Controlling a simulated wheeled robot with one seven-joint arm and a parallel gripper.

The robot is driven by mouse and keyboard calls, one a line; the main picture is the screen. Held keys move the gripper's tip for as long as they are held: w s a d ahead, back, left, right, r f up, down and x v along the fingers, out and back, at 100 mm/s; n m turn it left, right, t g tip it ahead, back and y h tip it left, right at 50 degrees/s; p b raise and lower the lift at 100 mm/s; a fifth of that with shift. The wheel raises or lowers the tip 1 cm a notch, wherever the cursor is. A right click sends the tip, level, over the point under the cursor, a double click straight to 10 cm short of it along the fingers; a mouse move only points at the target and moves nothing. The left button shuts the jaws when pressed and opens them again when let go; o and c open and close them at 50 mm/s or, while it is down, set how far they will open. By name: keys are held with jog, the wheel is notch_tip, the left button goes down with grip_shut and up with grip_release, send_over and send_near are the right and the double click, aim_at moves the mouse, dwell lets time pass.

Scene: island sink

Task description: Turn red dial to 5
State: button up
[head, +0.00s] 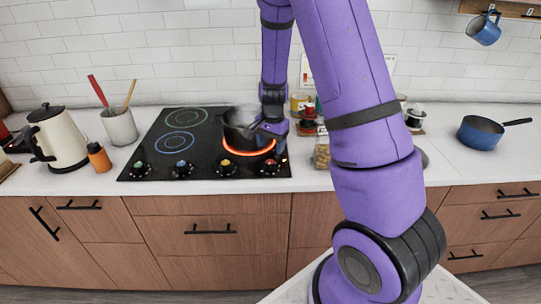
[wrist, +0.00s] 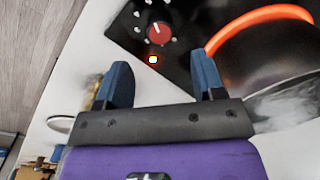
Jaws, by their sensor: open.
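In the head view the red dial (head: 269,167) is the rightmost in the front row. My gripper (wrist: 161,62) is open and empty, its two blue fingers apart and pointing toward the dial without visibly touching it. In the head view my gripper (head: 270,127) is over the cooktop's right side, its fingertips hard to make out.
A dark pot (head: 236,130) sits on a glowing red burner (head: 248,152) close to my gripper; it also shows at the right of the wrist view (wrist: 285,75). A kettle (head: 60,137) and utensil crock (head: 120,127) stand left. A blue pan (head: 481,134) lies right.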

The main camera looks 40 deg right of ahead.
jog(key=shift+s+r, duration=0.1)
jog(key=shift+r, duration=1.55)
jog(key=shift+r, duration=0.1)
notch_tip(320, 180, up, 10)
jog(key=n+t, duration=0.1)
jog(key=n, duration=0.2)
send_over(271, 162)
jog(key=s+a, duration=0.3)
jog(key=a, duration=0.2)
jog(key=s+a+r+n+t+y, duration=0.1)
jog(key=s+a+r+n, duration=0.25)
jog(key=s+r, duration=0.35)
jog(key=s+a+r+n+t, duration=0.1)
jog(key=s+a+r+n, duration=0.1)
jog(key=s, duration=0.6)
jog(key=s+a+r+n+t+h, duration=0.1)
jog(key=s+a+r+n, duration=0.1)
jog(key=s+r+n, duration=0.3)
jog(key=s+r, duration=0.2)
jog(key=s, duration=0.1)
jog(key=shift+s+a+t, duration=0.15)
jog(key=shift+a+t, duration=0.25)
